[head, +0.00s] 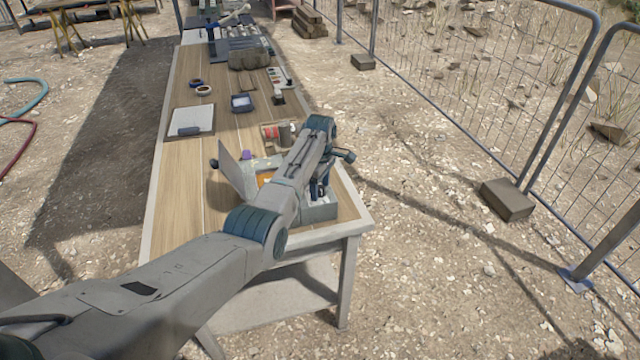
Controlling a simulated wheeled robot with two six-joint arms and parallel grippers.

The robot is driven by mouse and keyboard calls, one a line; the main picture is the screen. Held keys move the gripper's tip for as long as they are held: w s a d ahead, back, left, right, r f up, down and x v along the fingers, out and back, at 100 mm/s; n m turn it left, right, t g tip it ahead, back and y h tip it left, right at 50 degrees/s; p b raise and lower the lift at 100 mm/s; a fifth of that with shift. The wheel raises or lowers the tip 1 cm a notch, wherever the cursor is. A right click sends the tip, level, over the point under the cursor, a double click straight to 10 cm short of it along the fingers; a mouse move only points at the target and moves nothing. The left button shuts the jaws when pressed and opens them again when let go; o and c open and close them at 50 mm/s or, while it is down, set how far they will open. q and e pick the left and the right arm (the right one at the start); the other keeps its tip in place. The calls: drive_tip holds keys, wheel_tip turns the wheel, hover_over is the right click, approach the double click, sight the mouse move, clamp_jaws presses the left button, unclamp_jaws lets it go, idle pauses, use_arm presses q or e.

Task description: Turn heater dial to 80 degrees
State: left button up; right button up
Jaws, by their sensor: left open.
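My left arm comes in from the lower left and reaches over the near end of the long wooden table. My left gripper (319,190) points down over a small grey box (318,211) at the table's near right corner. The gripper is small here and partly behind my own arm; its jaws are open. I cannot make out the heater dial or any degree marks; my arm covers much of this area. Whether the gripper touches the box, I cannot tell. My right gripper is not in view.
A raised grey panel (236,172) stands left of my forearm, beside something orange (264,179). A tray with red and dark items (276,134) lies behind. A clipboard (192,118) lies farther left. The table's left front is clear. Metal fencing (480,90) runs along the right.

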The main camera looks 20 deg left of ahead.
use_arm(q)
drive_tip(key=shift+w+f, duration=0.15)
drive_tip(key=shift+f, duration=0.05)
drive_tip(key=c, duration=0.9)
drive_tip(key=shift+r, duration=0.1)
drive_tip(key=shift+c, duration=0.2)
